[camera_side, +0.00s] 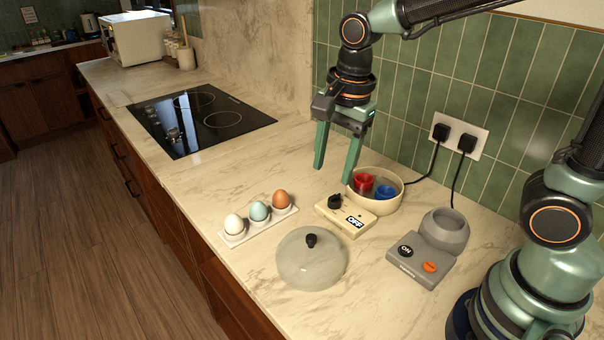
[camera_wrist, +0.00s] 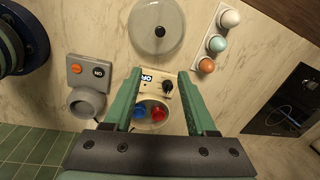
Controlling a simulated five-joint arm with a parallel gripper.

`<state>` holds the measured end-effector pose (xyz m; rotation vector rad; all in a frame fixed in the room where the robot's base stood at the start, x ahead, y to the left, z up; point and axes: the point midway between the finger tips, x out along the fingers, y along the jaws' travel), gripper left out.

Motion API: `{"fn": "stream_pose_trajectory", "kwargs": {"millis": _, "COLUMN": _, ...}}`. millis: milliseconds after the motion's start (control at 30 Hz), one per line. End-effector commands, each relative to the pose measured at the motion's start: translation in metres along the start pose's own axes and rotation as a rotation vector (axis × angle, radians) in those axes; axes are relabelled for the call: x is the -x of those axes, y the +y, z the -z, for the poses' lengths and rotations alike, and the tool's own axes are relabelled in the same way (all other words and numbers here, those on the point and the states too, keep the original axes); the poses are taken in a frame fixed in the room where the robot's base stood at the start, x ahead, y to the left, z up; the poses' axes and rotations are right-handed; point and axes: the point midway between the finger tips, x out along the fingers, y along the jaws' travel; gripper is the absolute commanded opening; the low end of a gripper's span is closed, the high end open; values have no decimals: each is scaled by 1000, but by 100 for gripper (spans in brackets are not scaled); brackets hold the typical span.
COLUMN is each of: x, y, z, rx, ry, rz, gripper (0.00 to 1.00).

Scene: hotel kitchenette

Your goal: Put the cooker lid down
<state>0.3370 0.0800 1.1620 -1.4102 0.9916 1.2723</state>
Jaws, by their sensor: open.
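The clear cooker lid (camera_side: 311,264) with its black knob lies on the marble counter at the front, apart from the cooker. It also shows in the wrist view (camera_wrist: 160,18). The cream cooker (camera_side: 349,215) has a black dial, an OFF label and an uncovered round bowl holding a red cup (camera_side: 364,183) and a blue cup (camera_side: 385,193). My gripper (camera_side: 334,172) is open and empty above the counter, close to the cooker's bowl. In the wrist view the cooker (camera_wrist: 156,84) shows between my fingers (camera_wrist: 161,90).
A white holder (camera_side: 259,226) with white, teal and brown eggs stands left of the lid. A grey device (camera_side: 420,260) with ON and orange buttons and a round cup (camera_side: 445,230) sits right. Two black plugs with cords (camera_side: 453,144) are at the tiled wall. A black hob (camera_side: 200,120) lies farther back.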

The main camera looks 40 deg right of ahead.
Motion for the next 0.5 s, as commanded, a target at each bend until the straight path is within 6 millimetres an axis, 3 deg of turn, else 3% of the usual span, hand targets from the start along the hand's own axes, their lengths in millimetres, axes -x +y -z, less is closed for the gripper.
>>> {"fn": "stream_pose_trajectory", "kwargs": {"millis": 200, "x": 26, "y": 21, "z": 29, "rx": 470, "ry": 52, "rz": 128, "gripper": 57}}
{"fn": "stream_pose_trajectory", "kwargs": {"millis": 500, "x": 44, "y": 50, "z": 57, "rx": 1084, "ry": 228, "rz": 222, "gripper": 57}}
